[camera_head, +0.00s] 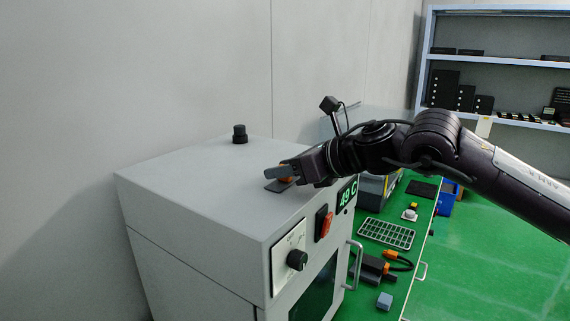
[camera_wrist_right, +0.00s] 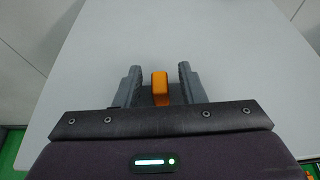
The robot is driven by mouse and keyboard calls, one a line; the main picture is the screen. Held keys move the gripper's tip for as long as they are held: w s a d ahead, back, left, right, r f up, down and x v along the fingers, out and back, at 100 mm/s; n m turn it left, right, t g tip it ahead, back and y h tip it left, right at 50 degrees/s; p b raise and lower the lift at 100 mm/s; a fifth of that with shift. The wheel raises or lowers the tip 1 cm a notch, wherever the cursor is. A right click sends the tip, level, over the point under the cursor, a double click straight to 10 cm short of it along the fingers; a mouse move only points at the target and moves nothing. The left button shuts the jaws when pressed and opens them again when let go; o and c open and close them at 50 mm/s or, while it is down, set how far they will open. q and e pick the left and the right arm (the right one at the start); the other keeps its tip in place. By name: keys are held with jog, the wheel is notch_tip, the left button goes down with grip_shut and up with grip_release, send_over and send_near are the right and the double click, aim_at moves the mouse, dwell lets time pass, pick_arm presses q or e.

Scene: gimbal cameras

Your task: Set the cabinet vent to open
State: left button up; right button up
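The cabinet (camera_head: 190,190) is a light grey box with a flat top. On its top, a small orange tab (camera_wrist_right: 160,88) stands between the fingers of my right gripper (camera_wrist_right: 160,82). The gripper is open, with a gap on each side of the tab. In the head view the right gripper (camera_head: 283,171) is low over the cabinet top, with a dark flat plate (camera_head: 276,187) under its fingers. Most of the tab is hidden there by the gripper. I cannot tell the vent's setting. My left gripper is not in view.
A black cap (camera_head: 239,134) stands on the cabinet top, behind the gripper. The front carries a dial (camera_head: 297,260), a red switch (camera_head: 326,224), a display reading 49 C (camera_head: 347,196) and a door handle (camera_head: 354,264). A green bench (camera_head: 480,265) with a wire rack (camera_head: 386,234) lies right.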

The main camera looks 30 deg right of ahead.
grip_shut()
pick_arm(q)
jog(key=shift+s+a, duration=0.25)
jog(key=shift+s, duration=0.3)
pick_arm(e)
jog(key=d, duration=0.2)
jog(key=w+d, duration=0.1)
jog(key=d, duration=0.1)
jog(key=w+d, duration=0.1)
jog(key=d, duration=0.1)
jog(key=shift+w+r+p, duration=0.1)
jog(key=shift+w+p, duration=0.15)
jog(key=shift+p, duration=0.05)
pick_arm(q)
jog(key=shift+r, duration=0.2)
pick_arm(e)
jog(key=shift+a, duration=0.15)
jog(key=shift+c, duration=2.1)
grip_release()
jog(key=o, duration=0.4)
jog(key=shift+d, duration=0.2)
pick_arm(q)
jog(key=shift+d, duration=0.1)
